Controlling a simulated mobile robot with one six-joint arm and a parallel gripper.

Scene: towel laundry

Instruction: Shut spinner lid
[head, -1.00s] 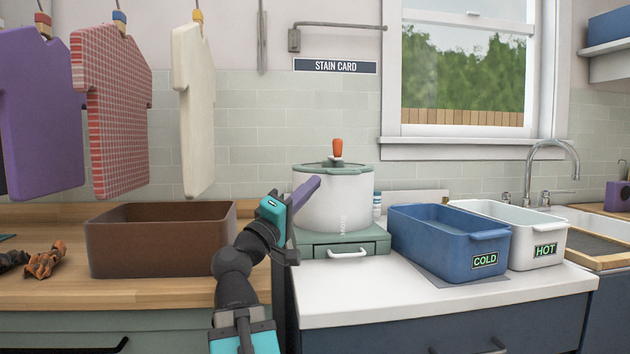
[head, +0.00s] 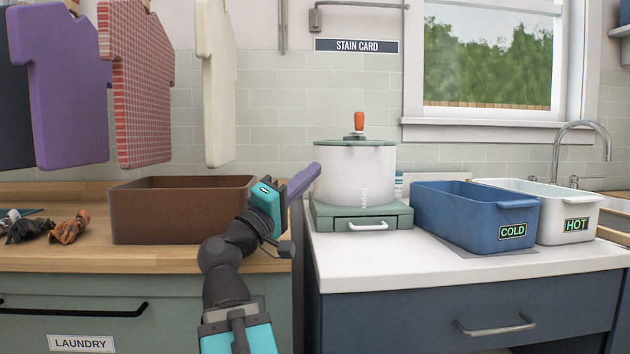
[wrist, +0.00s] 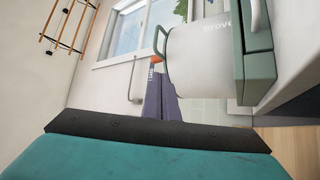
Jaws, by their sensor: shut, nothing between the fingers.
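The spinner is a white drum (head: 355,176) on a green base with a drawer (head: 362,222), on the white counter. Its green-rimmed lid (head: 340,142) lies level across the drum top, with an orange knob (head: 359,121) upright on it. I cannot tell whether any gap is left under the lid. My gripper (head: 314,170) has purple fingers, shut and empty, with tips at the drum's left edge in the picture, below lid height. In the wrist view the drum (wrist: 205,60) lies sideways beyond my fingers (wrist: 160,85), and the orange knob (wrist: 157,62) shows near their tips.
A brown bin (head: 180,220) stands left on the wooden counter, near my arm. A blue COLD tub (head: 465,225) and a white HOT tub (head: 570,215) stand right of the spinner. Shirt-shaped pieces hang at upper left.

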